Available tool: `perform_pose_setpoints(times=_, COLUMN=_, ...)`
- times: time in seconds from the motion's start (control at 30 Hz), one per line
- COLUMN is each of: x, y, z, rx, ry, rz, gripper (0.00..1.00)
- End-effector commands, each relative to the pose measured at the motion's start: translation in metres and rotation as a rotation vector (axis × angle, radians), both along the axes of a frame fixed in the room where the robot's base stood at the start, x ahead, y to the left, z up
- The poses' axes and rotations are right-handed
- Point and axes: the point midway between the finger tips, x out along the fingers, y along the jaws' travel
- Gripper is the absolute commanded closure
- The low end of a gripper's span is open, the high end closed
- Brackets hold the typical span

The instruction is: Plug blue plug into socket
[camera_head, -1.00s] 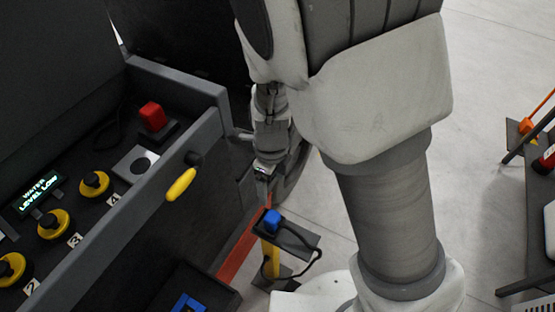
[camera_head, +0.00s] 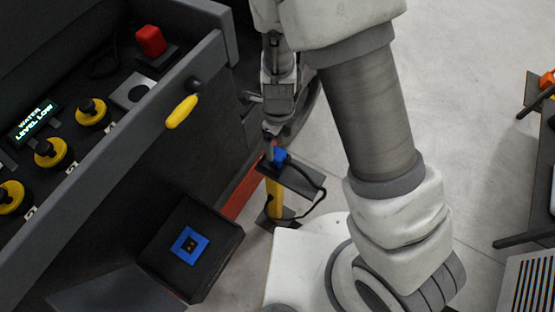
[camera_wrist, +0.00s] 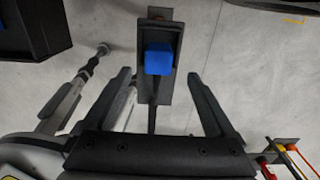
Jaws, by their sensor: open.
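The blue plug (camera_head: 280,156) sits on a small dark stand (camera_head: 297,181) with a yellow post, and a black cable loops from it. In the wrist view the plug (camera_wrist: 159,59) lies ahead of and between the two fingers of my open gripper (camera_wrist: 160,82), with clear gaps on both sides. In the head view my gripper (camera_head: 271,138) is right beside the plug, partly hidden by my wrist. The blue-framed socket (camera_head: 189,246) is on a dark box at lower centre-left, its face turned upward and empty.
A dark console (camera_head: 110,150) with yellow knobs, a red button (camera_head: 150,40) and a yellow handle (camera_head: 182,111) fills the left. A dark rack with orange and red items (camera_head: 547,80) stands at the right.

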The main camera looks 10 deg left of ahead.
Motion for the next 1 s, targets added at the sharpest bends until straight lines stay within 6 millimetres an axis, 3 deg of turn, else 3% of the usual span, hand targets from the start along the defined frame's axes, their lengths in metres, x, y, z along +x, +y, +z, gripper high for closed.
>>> perform_pose_setpoints(times=0.1, x=0.0, y=0.0, z=-0.011, rx=0.0, ry=0.0, rz=0.0, gripper=0.1)
perform_pose_setpoints(times=0.53, x=0.0, y=0.0, z=-0.016, rx=0.0, ry=0.0, rz=0.001, gripper=0.1)
perform_pose_setpoints(times=0.83, x=-0.002, y=0.001, z=-0.057, rx=-0.001, ry=0.001, rz=0.0, gripper=0.1)
perform_pose_setpoints(times=1.0, x=-0.002, y=0.002, z=-0.065, rx=0.001, ry=0.0, rz=0.001, gripper=0.1)
